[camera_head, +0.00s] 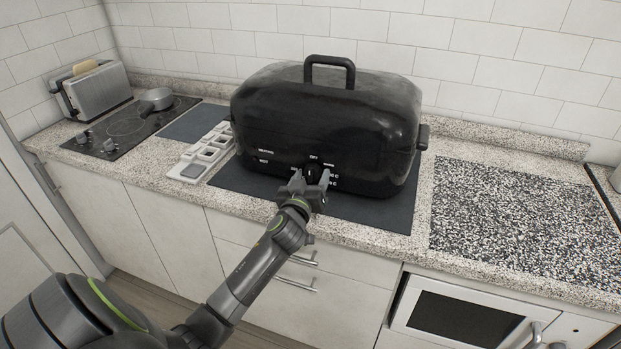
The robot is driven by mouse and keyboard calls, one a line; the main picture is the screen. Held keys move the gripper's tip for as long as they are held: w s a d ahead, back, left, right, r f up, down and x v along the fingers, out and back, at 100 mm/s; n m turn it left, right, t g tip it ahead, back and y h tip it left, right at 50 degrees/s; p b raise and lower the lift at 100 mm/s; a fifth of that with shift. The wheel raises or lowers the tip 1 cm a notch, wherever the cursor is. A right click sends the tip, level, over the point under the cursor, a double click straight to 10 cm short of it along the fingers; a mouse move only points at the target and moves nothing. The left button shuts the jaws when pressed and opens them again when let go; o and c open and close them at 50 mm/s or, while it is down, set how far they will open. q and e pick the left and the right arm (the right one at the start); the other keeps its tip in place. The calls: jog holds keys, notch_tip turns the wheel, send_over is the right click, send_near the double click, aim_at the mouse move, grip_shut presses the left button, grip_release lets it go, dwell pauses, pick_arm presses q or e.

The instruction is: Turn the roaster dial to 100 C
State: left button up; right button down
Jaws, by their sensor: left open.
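A large black roaster (330,115) with a lid and a loop handle stands on a dark mat (384,212) on the counter. Its dial (312,173) is on the lower front, with white markings around it. My left gripper (306,181) is open, right in front of the dial with its fingers at either side of it. I cannot tell whether the fingers touch the dial. The gripper hides part of the dial and some of the markings, so the dial's setting is not readable. My right gripper is not in view.
A white compartment tray (203,153) lies beside the roaster. A speckled black-and-white board (520,215) lies at the right. An oven (455,318) is below.

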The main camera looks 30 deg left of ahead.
pick_arm(q)
jog(key=shift+c, duration=0.3)
jog(key=c, duration=0.9)
jog(key=shift+c, duration=0.2)
jog(key=shift+m, duration=0.3)
jog(key=m+b, duration=0.1)
jog(key=m, duration=0.1)
jog(key=shift+f+m, duration=0.1)
jog(key=shift+m, duration=0.3)
jog(key=m, duration=0.4)
jog(key=shift+a+m+t, duration=0.15)
jog(key=shift+m+t, duration=0.15)
jog(key=shift+m, duration=0.1)
jog(key=m, duration=0.5)
jog(key=shift+s+a+m+h+p, duration=0.1)
jog(key=shift+m+h+p, duration=0.2)
jog(key=shift+h+p, duration=0.1)
jog(key=m+p, duration=0.1)
jog(key=m, duration=0.2)
jog(key=m+p, duration=0.1)
jog(key=m, duration=0.3)
jog(key=shift+a+t+h, duration=0.1)
jog(key=shift+t+h, duration=0.2)
